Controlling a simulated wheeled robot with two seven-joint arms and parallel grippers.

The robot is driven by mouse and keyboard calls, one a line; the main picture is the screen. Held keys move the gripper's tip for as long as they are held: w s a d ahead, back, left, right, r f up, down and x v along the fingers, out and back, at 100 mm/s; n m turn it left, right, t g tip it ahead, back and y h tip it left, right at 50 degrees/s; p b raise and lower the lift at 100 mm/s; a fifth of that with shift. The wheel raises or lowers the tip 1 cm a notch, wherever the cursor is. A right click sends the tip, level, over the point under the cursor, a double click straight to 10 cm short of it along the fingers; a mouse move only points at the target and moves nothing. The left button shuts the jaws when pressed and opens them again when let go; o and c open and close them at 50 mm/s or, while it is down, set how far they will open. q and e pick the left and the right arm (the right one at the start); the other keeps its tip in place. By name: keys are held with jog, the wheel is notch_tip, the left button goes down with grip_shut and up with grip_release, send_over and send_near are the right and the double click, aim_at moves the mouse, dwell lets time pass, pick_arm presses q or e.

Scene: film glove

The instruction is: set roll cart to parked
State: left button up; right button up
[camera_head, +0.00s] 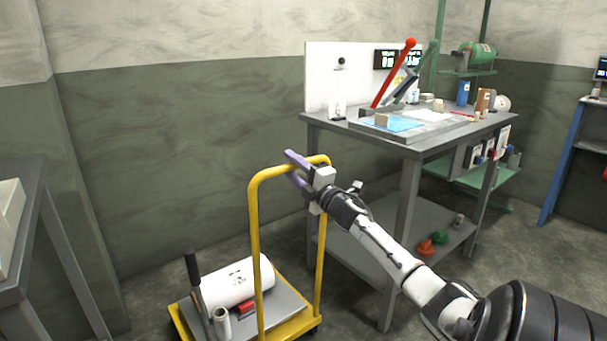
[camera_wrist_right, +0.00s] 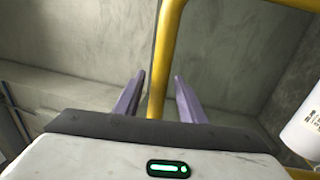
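The roll cart is yellow, with a tall hoop handle (camera_head: 254,230) and a low deck (camera_head: 290,326). It stands at the lower middle of the head view and carries a white roll (camera_head: 228,284). My right gripper (camera_head: 292,168) is at the top bar of the handle, its two purple fingers spread. In the right wrist view the gripper (camera_wrist_right: 158,98) is open, with a yellow handle bar (camera_wrist_right: 166,60) showing between the fingers. I cannot tell whether they touch it. My left gripper is not in view. The cart's wheels are mostly hidden.
A grey workbench (camera_head: 408,180) with a red-handled lever stands right behind the cart. A grey table (camera_head: 45,215) is at the left edge. A dark lever (camera_head: 196,285) and small items are on the cart deck. Floor is clear between table and cart.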

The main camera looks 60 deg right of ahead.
jog(key=shift+p+v, duration=0.4)
jog(key=shift+v, duration=2.7)
